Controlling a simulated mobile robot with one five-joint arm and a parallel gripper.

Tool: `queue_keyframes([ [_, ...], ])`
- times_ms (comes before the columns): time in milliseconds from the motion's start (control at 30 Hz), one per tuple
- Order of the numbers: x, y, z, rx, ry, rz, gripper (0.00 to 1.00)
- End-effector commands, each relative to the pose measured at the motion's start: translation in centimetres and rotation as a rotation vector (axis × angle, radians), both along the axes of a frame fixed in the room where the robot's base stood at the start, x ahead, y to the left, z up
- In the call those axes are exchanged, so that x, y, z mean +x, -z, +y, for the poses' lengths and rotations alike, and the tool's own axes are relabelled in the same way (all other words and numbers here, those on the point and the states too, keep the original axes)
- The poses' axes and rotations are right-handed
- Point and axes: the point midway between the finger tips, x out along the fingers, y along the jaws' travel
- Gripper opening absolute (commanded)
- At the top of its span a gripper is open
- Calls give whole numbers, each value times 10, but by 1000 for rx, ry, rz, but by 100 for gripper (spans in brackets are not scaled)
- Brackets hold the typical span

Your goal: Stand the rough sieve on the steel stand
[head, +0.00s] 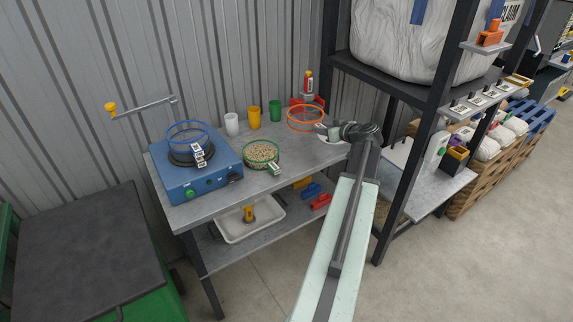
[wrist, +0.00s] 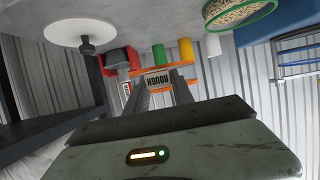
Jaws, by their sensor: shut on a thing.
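The rough sieve (head: 305,118) is an orange ring at the back right of the grey bench. In the wrist view, its orange rim and white ROUGH label (wrist: 158,79) show between my fingertips. My gripper (head: 322,130) is shut on it at its label side. I cannot tell whether the sieve touches the bench. A pale round disc (wrist: 80,32) with a dark knob lies near my gripper; its edge also shows under my gripper in the head view (head: 333,138). I cannot tell for sure whether this is the steel stand.
A blue machine (head: 192,178) carries a blue-rimmed sieve (head: 187,134). A green-rimmed sieve (head: 262,153) of grain lies mid-bench. White (head: 232,124), yellow (head: 254,117) and green (head: 275,111) cups stand behind. A dark shelf post (head: 420,150) rises right of my arm. The bench front is mostly clear.

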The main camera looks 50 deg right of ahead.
Motion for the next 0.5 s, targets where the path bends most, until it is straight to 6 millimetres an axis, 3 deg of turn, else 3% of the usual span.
queue_keyframes([
  [33, 10, 18, 7, 0, -3, -2, 0],
  [133, 20, 22, 12, 0, -1, -3, 0],
  [333, 22, 27, 13, -1, -1, -3, 0],
  [500, 22, 63, 13, -1, -1, -3, 0],
])
